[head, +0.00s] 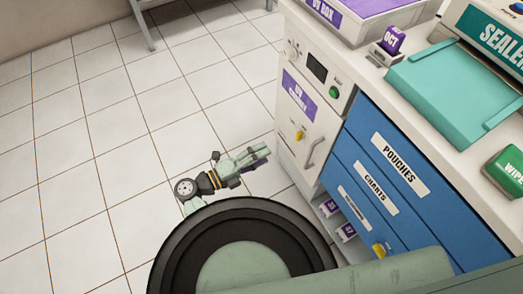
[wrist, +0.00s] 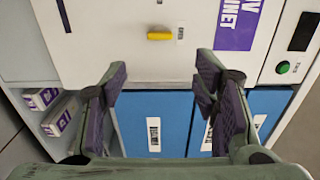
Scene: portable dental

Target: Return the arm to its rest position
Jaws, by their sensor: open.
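My gripper (head: 262,151) is out beside the left side of the cabinet unit in the head view, low over the tiled floor. It is green-grey with purple pads. In the wrist view my gripper (wrist: 161,78) has its two fingers spread wide apart, with nothing between them. Beyond the fingers are the white UV cabinet door (wrist: 110,45) and blue drawers (wrist: 155,105). My arm reaches out from beside the dark round part of my body at the bottom of the head view. Whether the fingertips touch the unit cannot be told.
The UV cabinet (head: 305,125) is shut, with a yellow latch (head: 299,135) and a handle (head: 314,152). Blue drawers (head: 385,160) are closed. Small purple-labelled boxes (head: 345,232) sit in a low shelf. The tiled floor (head: 90,150) at left is clear.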

